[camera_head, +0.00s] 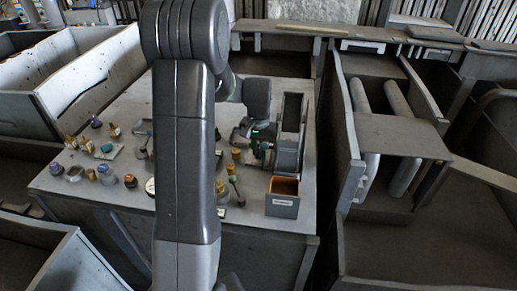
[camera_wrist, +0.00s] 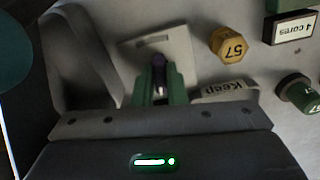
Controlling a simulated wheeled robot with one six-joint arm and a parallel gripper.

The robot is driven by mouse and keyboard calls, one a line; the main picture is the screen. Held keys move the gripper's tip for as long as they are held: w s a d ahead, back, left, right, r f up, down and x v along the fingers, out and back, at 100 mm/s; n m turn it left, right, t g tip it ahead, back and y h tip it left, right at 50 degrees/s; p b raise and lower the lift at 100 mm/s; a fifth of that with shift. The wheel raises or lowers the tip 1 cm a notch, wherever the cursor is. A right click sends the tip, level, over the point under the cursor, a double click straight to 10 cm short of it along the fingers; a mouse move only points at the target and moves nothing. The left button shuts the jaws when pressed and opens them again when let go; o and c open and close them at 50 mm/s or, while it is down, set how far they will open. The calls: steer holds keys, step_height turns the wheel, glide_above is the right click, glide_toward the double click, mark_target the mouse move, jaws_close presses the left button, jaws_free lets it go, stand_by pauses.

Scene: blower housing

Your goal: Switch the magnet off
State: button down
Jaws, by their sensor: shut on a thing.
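In the wrist view, my gripper (camera_wrist: 160,88) has its two green fingers closed around a small dark upright piece (camera_wrist: 159,65), like a lever or knob. This piece stands in front of a pale square plate (camera_wrist: 175,45) with a dark slot in it. I cannot tell for sure whether it is the magnet's switch, and no on or off mark is readable. In the head view, my gripper (camera_head: 262,140) is low over the grey table, just left of a tall dark open box (camera_head: 291,128). My arm hides part of the table there.
A label reading "Keep" (camera_wrist: 225,91) lies right of the fingers. Beyond are a yellow hex piece marked 57 (camera_wrist: 230,45), a "4 cores" block (camera_wrist: 292,27) and a green knob (camera_wrist: 300,92). An orange-lined bin (camera_head: 283,206) stands at the table's front right. Several knobs crowd the left.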

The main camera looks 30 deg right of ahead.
steer(key=n, duration=0.4)
steer(key=shift+n, duration=0.4)
steer(key=n, duration=0.4)
stand_by(0.4)
steer(key=c, duration=1.6)
jaws_free()
steer(key=shift+o, duration=0.2)
steer(key=shift+r, duration=0.15)
